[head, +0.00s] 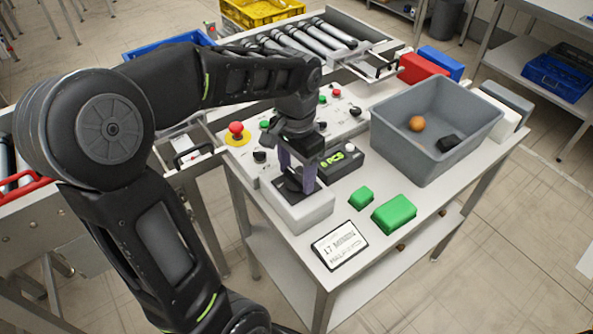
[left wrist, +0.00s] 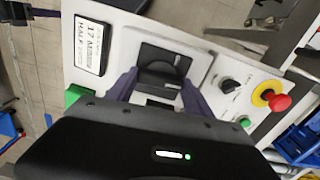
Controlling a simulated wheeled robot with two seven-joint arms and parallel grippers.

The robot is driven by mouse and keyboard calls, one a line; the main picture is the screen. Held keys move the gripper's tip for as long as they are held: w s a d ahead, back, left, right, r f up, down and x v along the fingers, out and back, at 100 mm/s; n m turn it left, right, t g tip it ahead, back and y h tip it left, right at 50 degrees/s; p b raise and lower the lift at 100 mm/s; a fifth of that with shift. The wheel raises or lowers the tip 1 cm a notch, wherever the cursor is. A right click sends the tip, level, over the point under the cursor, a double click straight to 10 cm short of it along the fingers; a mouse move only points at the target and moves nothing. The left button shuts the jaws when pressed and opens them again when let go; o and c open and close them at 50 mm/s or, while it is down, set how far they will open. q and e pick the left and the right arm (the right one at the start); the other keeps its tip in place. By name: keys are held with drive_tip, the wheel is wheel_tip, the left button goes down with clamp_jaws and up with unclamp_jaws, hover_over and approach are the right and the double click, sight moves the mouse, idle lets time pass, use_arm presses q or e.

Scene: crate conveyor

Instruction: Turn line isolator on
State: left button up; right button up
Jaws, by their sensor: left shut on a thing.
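The line isolator is a pale grey box (head: 305,213) with a black rotary handle, near the front left of the white table. My left gripper (head: 297,180) points down over it, its purple fingers shut on the handle. In the left wrist view the black handle (left wrist: 158,74) sits between the two fingers (left wrist: 160,90), on a black square plate. In the head view the fingers hide most of the handle, and I cannot tell its exact setting.
A control panel with a red emergency button (head: 236,128) and several knobs is behind. A lit black box (head: 343,160), a text display (head: 340,245) and green blocks (head: 394,214) stand close by. A grey crate (head: 400,145) is to the right, a roller conveyor (head: 330,35) behind.

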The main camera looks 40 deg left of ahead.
sight(297, 175)
use_arm(q)
drive_tip(key=shift+m, duration=0.4)
drive_tip(key=o, duration=1.4)
drive_tip(key=shift+c, duration=0.2)
drive_tip(key=shift+r, duration=0.15)
wheel_tip(297, 175, up, 8)
drive_tip(key=shift+f+b, duration=0.2)
drive_tip(key=shift+b, duration=0.2)
